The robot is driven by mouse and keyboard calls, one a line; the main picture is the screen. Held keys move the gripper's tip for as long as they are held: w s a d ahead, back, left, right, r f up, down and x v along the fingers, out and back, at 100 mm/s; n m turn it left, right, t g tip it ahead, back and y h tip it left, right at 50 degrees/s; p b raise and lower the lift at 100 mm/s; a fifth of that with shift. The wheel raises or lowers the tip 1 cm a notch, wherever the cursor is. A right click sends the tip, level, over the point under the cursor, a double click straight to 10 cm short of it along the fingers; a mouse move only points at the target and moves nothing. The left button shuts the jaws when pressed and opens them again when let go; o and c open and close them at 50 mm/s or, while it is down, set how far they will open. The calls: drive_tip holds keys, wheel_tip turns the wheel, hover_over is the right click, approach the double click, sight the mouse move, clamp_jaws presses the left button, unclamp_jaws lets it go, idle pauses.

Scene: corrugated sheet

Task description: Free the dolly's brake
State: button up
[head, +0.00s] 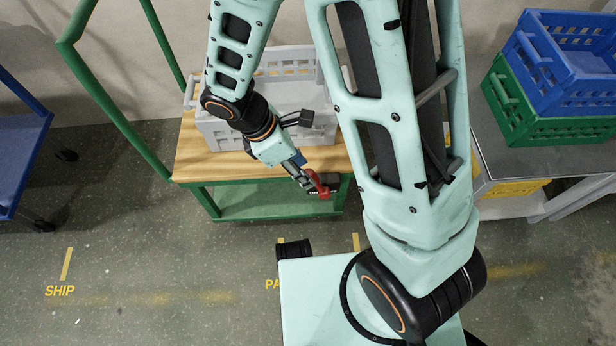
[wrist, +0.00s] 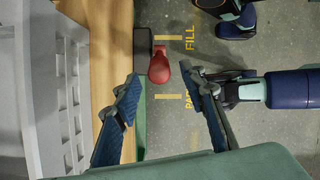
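The dolly has a wooden deck (head: 194,160) on a green frame, and its wood edge also shows in the wrist view (wrist: 108,40). The red brake lever (head: 322,190) is at the deck's front edge, on a dark mount. In the wrist view the red lever's rounded end (wrist: 159,68) shows beyond my fingers, in line with the gap between the tips. My gripper (head: 307,175) is open and empty at the dolly's front edge, close to the lever; its two blue-padded fingers (wrist: 161,75) are spread. Whether either finger touches the lever cannot be told.
A light grey crate (head: 215,132) stands on the deck. A green push handle (head: 115,112) rises at left. A blue cart (head: 18,150) is farther left. A metal table (head: 510,165) at right bears a green crate (head: 510,100) under a blue crate (head: 540,60). Floor near SHIP is clear.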

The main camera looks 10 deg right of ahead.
sight(317, 183)
drive_tip(key=b+x, duration=0.1)
drive_tip(key=x, duration=0.3)
drive_tip(key=shift+c, duration=0.5)
clamp_jaws()
